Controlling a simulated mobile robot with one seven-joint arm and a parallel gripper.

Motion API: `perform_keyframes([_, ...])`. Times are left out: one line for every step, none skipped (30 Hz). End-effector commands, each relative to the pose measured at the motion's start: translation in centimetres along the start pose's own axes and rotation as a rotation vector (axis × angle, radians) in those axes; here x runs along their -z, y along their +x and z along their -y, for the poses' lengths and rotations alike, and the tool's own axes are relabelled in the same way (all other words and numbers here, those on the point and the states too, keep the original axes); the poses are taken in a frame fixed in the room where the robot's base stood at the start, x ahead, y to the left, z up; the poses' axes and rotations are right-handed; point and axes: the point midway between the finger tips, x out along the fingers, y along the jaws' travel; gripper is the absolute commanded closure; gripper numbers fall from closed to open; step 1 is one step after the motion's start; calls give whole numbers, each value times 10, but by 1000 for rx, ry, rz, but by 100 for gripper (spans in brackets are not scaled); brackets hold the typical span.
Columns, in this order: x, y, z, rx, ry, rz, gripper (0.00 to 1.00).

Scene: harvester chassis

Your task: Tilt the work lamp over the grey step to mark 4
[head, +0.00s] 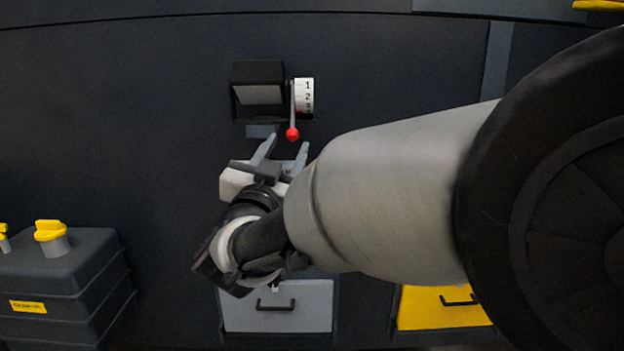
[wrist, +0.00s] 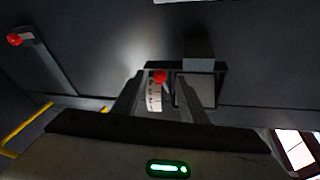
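The work lamp (head: 257,84) is a dark box with a pale face on the dark chassis wall, above the grey step (head: 278,311). A white scale (head: 304,94) beside it shows 1, 2 and part of 3; mark 4 is not readable. A thin lever with a red knob (head: 292,134) hangs down between lamp and scale. My gripper (head: 287,144) is open, just below the knob in the head view. In the wrist view, the red knob (wrist: 160,76) appears between the fingertips, with the scale (wrist: 153,97) and lamp (wrist: 196,89) behind. No contact is visible.
A yellow step (head: 443,308) is to the right of the grey one. A dark tank (head: 62,283) with yellow caps stands at lower left. In the wrist view, another red-knobbed lever (wrist: 15,40) shows at upper left. The wall around the lamp is mostly clear.

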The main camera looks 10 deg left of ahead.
Motion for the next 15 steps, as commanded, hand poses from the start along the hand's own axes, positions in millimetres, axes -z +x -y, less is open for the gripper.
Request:
perform_keyframes([1, -14, 2, 5, 0, 2, 61])
perform_keyframes([0, -22, 2, 5, -1, 2, 61])
perform_keyframes([1, -32, 1, 4, -1, 1, 61])
perform_keyframes([1, -39, 1, 4, -1, 1, 61])
perform_keyframes([0, -47, 2, 5, -1, 2, 61])
perform_keyframes([0, -56, 1, 4, -1, 1, 61])
perform_keyframes([1, -63, 1, 4, -2, 1, 61])
perform_keyframes([1, -70, 1, 4, 0, 1, 61])
perform_keyframes([0, -78, 1, 4, 0, 2, 61])
perform_keyframes([0, -84, 1, 3, 0, 1, 61])
perform_keyframes([0, -89, 1, 3, -1, 1, 61])
perform_keyframes([0, -95, 0, 2, -1, 2, 61])
perform_keyframes([0, -99, 0, 2, 0, 1, 61])
perform_keyframes([0, -103, 1, 2, 0, 1, 61])
perform_keyframes([0, -107, 1, 2, 0, 1, 61])
